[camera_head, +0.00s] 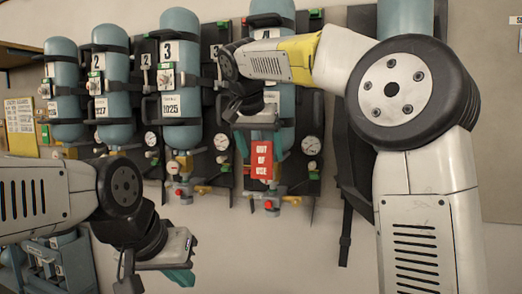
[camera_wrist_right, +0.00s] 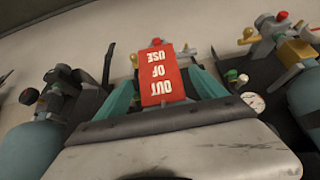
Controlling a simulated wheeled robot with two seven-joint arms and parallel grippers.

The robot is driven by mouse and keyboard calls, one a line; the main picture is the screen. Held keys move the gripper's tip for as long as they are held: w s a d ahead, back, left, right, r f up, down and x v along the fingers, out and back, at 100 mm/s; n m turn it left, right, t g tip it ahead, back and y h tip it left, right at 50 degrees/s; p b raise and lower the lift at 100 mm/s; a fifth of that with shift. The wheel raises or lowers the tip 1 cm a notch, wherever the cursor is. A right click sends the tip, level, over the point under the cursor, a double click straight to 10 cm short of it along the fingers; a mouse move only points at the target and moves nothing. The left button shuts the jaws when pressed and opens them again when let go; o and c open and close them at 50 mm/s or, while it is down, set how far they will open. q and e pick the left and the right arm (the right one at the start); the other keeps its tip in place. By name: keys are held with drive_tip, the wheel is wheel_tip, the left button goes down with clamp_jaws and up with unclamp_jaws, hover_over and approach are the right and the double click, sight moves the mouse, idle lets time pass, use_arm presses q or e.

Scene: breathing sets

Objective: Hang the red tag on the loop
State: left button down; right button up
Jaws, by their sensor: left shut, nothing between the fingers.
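The red tag (camera_head: 262,160), lettered "OUT OF USE", is upright in front of the lower part of the fourth breathing set, below its cylinder (camera_head: 273,22). In the right wrist view the tag (camera_wrist_right: 163,80) shows its lettering upside down. My right gripper (camera_head: 261,140) is at the tag's upper part. Its teal fingers stand open, one on each side of the tag, with gaps showing in the right wrist view (camera_wrist_right: 161,68). The loop cannot be made out; the gripper and tag may hide it. My left gripper (camera_head: 180,276) is shut and empty at the lower left, away from the sets.
Several breathing sets with teal cylinders (camera_head: 180,65) hang along the wall. Gauges (camera_head: 310,145) and valves project close on both sides of the tag. A blue rack (camera_head: 50,262) stands lower left. Bare wall (camera_head: 300,245) shows below the sets.

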drive_tip(key=shift+r, duration=0.1)
drive_tip(key=v, duration=0.7)
drive_tip(key=s+d+f+n+y, duration=0.2)
drive_tip(key=s+d+f, duration=0.5)
drive_tip(key=s+f, duration=0.4)
drive_tip(key=s+d+f+n+y, duration=0.2)
drive_tip(key=s+d+f, duration=0.6)
drive_tip(key=s+f, duration=0.3)
wheel_tip(320, 180, down, 3)
drive_tip(key=shift+d+f, duration=0.25)
drive_tip(key=shift+d, duration=0.1)
idle(0.6)
